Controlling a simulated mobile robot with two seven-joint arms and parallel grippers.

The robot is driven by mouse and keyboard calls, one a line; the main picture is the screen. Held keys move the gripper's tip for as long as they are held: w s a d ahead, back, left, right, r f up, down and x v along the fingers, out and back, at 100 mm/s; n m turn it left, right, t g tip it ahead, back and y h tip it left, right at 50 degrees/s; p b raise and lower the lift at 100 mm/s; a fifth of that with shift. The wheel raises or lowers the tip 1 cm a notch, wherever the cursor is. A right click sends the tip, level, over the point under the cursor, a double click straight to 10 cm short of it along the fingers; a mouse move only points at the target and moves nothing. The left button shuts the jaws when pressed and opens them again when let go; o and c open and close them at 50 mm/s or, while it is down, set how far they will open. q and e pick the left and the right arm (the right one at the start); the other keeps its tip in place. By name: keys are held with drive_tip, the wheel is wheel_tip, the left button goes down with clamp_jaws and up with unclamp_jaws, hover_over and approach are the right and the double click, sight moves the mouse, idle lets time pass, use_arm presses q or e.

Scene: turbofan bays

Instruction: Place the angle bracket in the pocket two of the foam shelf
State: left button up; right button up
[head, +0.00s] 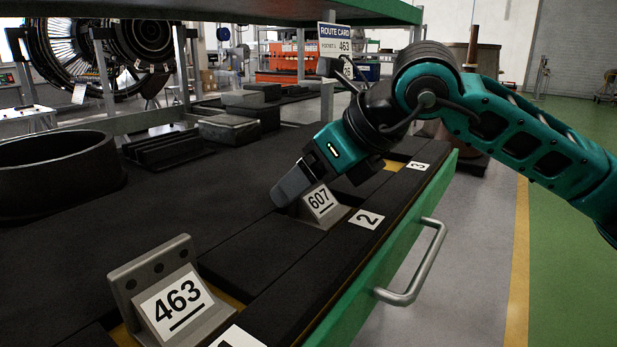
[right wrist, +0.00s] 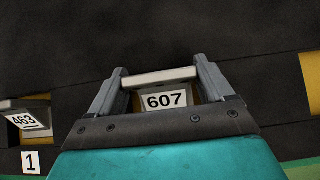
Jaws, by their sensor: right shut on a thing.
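A grey angle bracket marked 607 (head: 327,216) stands at the foam shelf (head: 262,251) beside label 2 (head: 366,219). My right gripper (head: 298,190) is shut on its upright plate, with one finger on each side in the right wrist view (right wrist: 158,75). The bracket's foot looks level with the foam; I cannot tell if it rests fully in pocket two. A second angle bracket, marked 463 (head: 187,309), sits in the pocket at label 1 (right wrist: 31,161), with yellow showing around it. My left gripper is out of view.
A route card (head: 335,40) reading 463 stands at the back. Label 3 (head: 417,166) marks a pocket with yellow showing. A green drawer front with a metal handle (head: 412,265) edges the shelf. A dark round ring (head: 60,172) and foam blocks lie left and behind.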

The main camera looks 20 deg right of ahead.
drive_tip(key=o, duration=1.1)
drive_tip(key=shift+c, duration=0.2)
drive_tip(key=shift+r, duration=0.2)
drive_tip(key=v, duration=1.2)
drive_tip(key=shift+f, duration=0.1)
